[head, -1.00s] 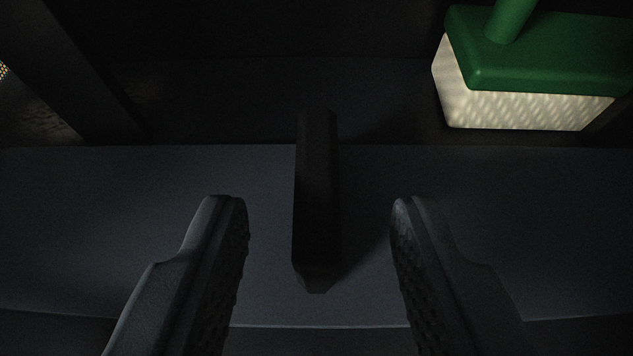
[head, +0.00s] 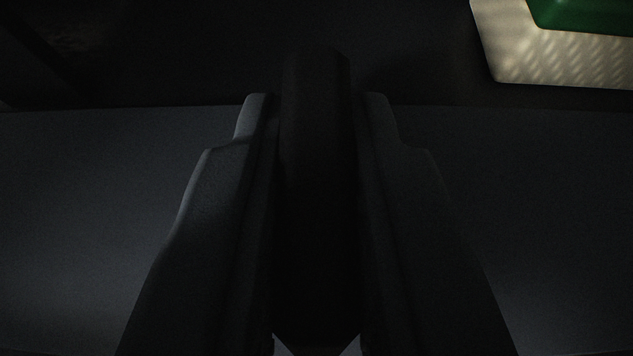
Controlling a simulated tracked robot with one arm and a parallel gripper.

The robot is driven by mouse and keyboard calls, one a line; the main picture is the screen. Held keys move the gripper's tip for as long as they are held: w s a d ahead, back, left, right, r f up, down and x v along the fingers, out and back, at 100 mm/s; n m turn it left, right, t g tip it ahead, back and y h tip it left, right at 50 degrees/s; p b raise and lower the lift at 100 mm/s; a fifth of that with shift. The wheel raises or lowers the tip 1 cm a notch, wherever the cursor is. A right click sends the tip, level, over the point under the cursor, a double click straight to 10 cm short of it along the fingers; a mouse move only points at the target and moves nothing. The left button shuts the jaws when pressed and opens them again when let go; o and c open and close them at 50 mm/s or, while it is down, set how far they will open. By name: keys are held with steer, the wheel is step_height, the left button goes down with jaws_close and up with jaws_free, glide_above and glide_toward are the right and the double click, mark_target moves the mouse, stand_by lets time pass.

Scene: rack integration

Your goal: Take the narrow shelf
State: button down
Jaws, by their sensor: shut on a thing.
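A dark, narrow upright bar (head: 316,190) stands out from a dark grey flat panel (head: 90,230) in the middle of the head view. It looks like a handle on the panel; whether the panel is the narrow shelf, I cannot tell. My gripper (head: 316,105) is shut on the bar, one finger on its left side and one on its right. The bar's sides are hidden by the fingers, and its lower end shows between them at the bottom of the picture.
A pale, perforated block with a green top (head: 560,50) is at the upper right, behind the panel's far edge. A dark post (head: 35,50) is at the upper left. The space behind the panel is very dark. The panel is bare on both sides of my fingers.

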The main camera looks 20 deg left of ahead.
mark_target(322, 188)
steer(key=shift+r, duration=0.1)
step_height(322, 188, up, 7)
steer(key=p, duration=0.3)
steer(key=shift+p, duration=0.4)
steer(key=shift+s+d, duration=0.1)
steer(key=shift+s, duration=0.1)
steer(key=s+d+b, duration=0.2)
steer(key=s+b, duration=0.2)
steer(key=s, duration=0.4)
steer(key=s+d+b, duration=0.3)
steer(key=s+b, duration=0.1)
steer(key=s, duration=0.4)
steer(key=shift+s+d, duration=0.2)
steer(key=shift+s, duration=0.15)
